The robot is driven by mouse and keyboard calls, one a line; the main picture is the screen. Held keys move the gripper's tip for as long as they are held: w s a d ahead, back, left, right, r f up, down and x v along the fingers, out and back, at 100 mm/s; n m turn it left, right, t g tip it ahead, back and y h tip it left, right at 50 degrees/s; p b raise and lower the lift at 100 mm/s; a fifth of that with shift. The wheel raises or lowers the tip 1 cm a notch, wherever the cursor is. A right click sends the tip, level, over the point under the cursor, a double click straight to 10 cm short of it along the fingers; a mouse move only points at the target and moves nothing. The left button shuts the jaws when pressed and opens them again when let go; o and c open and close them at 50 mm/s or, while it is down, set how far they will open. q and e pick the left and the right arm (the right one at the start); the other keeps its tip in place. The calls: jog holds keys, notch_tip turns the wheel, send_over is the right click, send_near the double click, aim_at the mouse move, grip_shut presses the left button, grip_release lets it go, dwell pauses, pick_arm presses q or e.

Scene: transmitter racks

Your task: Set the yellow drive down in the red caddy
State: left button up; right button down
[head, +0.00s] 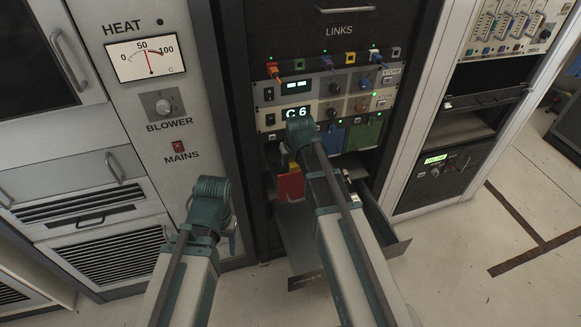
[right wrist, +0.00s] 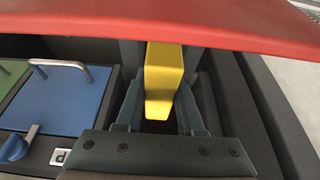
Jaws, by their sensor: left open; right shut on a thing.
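The yellow drive (right wrist: 165,75) is a long block held between the two fingers of my right gripper (right wrist: 158,105). In the head view a small yellow patch (head: 293,166) shows just above a red surface, beside my right arm. The red caddy (head: 290,186) is partly hidden by my right arm in the rack's lower opening. In the right wrist view a broad red surface (right wrist: 200,18) crosses the top, beyond the drive; I cannot tell whether they touch. My left gripper (head: 230,232) is open, mostly hidden behind its wrist, in front of the left cabinet.
A blue module (right wrist: 62,103) with a metal handle and a green module (head: 363,133) sit in the rack beside the right gripper. An open drawer (head: 300,240) juts from the rack below my right arm. Cables plug into the panel above. Floor at right is clear.

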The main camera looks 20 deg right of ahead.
jog(key=shift+f+b, duration=0.5)
jog(key=shift+f, duration=0.1)
jog(key=c, duration=0.5)
grip_release()
jog(key=shift+r, duration=0.1)
